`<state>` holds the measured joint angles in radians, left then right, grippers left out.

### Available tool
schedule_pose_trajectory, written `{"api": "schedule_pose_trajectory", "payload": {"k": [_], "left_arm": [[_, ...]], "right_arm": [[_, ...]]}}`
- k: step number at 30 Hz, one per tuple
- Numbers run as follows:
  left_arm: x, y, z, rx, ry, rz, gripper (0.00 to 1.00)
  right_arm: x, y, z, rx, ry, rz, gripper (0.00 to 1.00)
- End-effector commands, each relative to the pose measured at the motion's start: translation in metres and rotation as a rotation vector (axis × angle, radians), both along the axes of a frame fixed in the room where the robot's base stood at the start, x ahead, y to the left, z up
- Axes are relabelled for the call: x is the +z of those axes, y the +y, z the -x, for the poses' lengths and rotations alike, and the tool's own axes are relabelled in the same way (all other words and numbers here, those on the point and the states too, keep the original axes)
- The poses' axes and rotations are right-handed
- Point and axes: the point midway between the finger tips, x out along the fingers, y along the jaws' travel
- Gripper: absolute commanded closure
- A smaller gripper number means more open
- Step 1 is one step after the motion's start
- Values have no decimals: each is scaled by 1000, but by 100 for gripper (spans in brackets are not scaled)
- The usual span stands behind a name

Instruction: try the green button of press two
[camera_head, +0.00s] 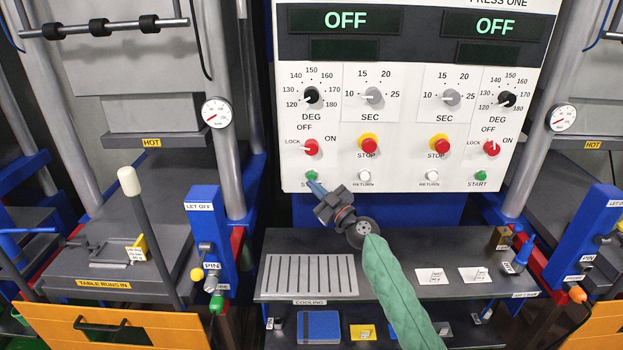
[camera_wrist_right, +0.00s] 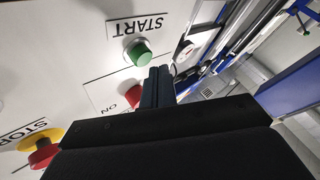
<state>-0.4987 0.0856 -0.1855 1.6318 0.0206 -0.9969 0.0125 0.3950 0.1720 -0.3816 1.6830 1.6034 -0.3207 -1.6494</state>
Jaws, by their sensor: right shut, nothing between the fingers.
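The white control panel (camera_head: 400,110) has a left and a right half; the right half is headed PRESS ONE, and any heading of the left half is out of frame. The left half's green START button (camera_head: 311,175) is just above the tip of my right gripper (camera_head: 316,187). In the right wrist view the green button (camera_wrist_right: 138,53) sits by its START label, and my shut, empty fingers (camera_wrist_right: 158,78) end close beside it. I cannot tell whether they touch it. The right half has its own green START button (camera_head: 481,175). My left gripper is not in view.
Both displays (camera_head: 346,19) read OFF. The left red knob (camera_head: 311,147) points to LOCK; a red STOP button (camera_head: 369,145) and a white RETURN button (camera_head: 364,176) are nearby. Below is a dark shelf (camera_head: 385,292) with a slotted cooling rack (camera_head: 310,275). Presses stand on both sides.

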Motion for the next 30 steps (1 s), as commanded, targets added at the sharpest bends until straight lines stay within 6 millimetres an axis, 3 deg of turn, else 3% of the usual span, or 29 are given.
{"api": "schedule_pose_trajectory", "payload": {"k": [20, 30], "left_arm": [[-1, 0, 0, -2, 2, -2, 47], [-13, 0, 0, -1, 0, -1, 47]], "right_arm": [[0, 0, 0, 0, 0, 0, 100], [-1, 0, -6, 0, -2, 1, 100]]}}
